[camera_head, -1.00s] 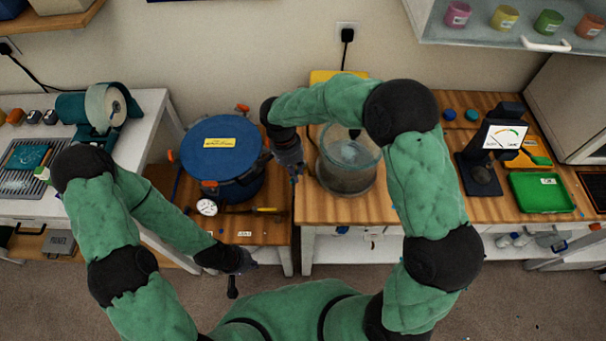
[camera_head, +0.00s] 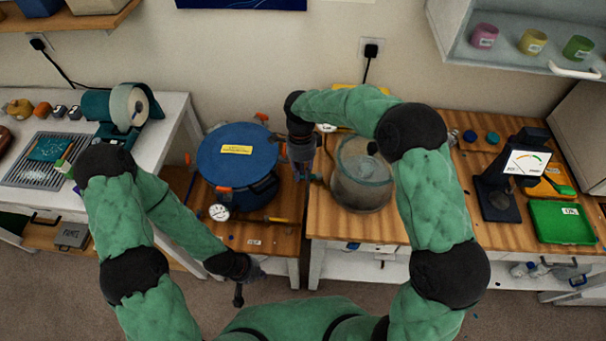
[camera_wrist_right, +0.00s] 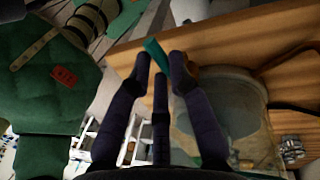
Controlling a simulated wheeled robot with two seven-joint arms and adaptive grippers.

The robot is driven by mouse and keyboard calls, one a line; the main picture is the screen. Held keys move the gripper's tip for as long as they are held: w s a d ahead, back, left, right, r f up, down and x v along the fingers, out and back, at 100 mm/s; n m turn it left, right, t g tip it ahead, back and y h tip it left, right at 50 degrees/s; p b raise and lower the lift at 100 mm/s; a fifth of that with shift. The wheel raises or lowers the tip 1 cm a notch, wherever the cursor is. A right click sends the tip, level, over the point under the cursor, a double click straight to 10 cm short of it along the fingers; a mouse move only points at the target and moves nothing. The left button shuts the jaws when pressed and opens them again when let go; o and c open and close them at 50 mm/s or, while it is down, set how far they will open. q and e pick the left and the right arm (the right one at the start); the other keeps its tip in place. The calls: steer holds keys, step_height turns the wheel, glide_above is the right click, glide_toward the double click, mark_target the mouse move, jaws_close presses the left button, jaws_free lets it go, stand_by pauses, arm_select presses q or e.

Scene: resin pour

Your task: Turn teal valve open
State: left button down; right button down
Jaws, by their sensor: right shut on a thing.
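The teal valve handle (camera_wrist_right: 156,54) shows in the right wrist view as a small teal bar between the fingertips of my right gripper (camera_wrist_right: 160,68). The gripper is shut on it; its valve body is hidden. In the head view my right gripper (camera_head: 304,172) points down between the blue pressure pot (camera_head: 236,160) and the clear glass vessel (camera_head: 362,178). My left gripper (camera_head: 243,283) hangs low in front of the left bench, away from the valve. Its fingers are dark and small, and I cannot tell whether they are open or shut.
A dial gauge (camera_head: 219,212) sits on the pot's front. Orange clamps surround its lid. A black meter stand (camera_head: 500,185) and a green tray (camera_head: 562,222) stand to the right on the wooden bench (camera_head: 452,212). Carpet lies clear in front.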

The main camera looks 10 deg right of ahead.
steer(key=shift+w+d+m, duration=0.1)
steer(key=shift+w+m, duration=0.4)
steer(key=shift+m, duration=0.5)
steer(key=shift+y, duration=0.3)
steer(key=c, duration=1.1)
jaws_free()
steer(key=shift+r, duration=0.15)
steer(key=r, duration=0.3)
steer(key=w+r, duration=0.1)
steer(key=r, duration=0.3)
steer(key=w+r, duration=0.1)
steer(key=r, duration=0.3)
steer(key=shift+w+d+r, duration=0.2)
steer(key=shift+d+r, duration=0.05)
